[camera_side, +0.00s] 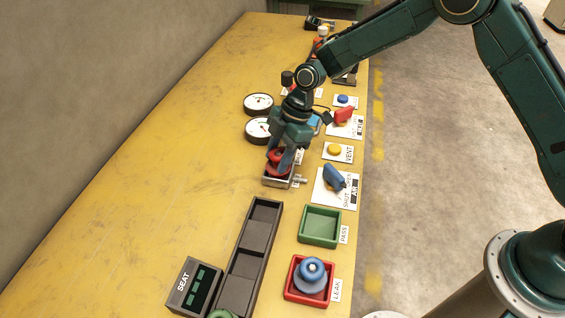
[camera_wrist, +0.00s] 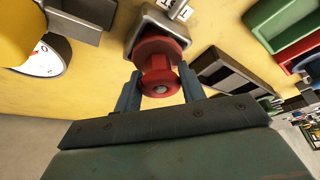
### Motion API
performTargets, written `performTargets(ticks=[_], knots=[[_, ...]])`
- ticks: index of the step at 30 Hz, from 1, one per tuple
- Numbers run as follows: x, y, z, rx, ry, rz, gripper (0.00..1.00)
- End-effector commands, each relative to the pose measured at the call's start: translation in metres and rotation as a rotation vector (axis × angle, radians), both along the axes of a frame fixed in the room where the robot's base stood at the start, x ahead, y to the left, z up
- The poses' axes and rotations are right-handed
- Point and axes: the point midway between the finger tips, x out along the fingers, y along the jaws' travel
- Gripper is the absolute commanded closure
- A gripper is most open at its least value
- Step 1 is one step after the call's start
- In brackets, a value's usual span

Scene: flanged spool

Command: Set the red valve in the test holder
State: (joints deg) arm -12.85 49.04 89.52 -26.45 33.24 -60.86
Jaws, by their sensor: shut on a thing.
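The red valve (camera_wrist: 157,62) is a flanged, spool-like piece. In the wrist view it sits between the two blue fingers of my gripper (camera_wrist: 160,93), which is shut on it. In the side view my gripper (camera_side: 282,160) points down over the metal test holder (camera_side: 276,182), with the red valve (camera_side: 279,168) at the holder's opening. The holder also shows in the wrist view (camera_wrist: 148,20), directly beyond the valve's far end. The valve looks in line with the holder; how deep it sits in it I cannot tell.
A green PASS tray (camera_side: 320,226) is empty. A red LEAK tray (camera_side: 291,293) holds a blue spool (camera_side: 312,272). A dark compartment rack (camera_side: 250,255) and SEAT display (camera_side: 194,286) stand nearby. Blue lever (camera_side: 334,178), yellow button (camera_side: 334,149) and gauges (camera_side: 258,104) are close to my gripper.

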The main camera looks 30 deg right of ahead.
Motion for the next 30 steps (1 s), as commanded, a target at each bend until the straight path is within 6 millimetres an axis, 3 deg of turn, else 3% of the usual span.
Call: performTargets(ticks=[17, 18, 21, 30], knots=[[0.0007, 0.0003, -0.0058, 0.001, -0.003, 0.001, 0.95], [0.0003, 0.0, -0.0069, 0.0, -0.001, 0.001, 0.56], [0.0003, 0.0, -0.0066, 0.0, -0.001, 0.001, 0.38], [0.0003, 0.0001, -0.006, 0.0, -0.001, 0.001, 0.38]])
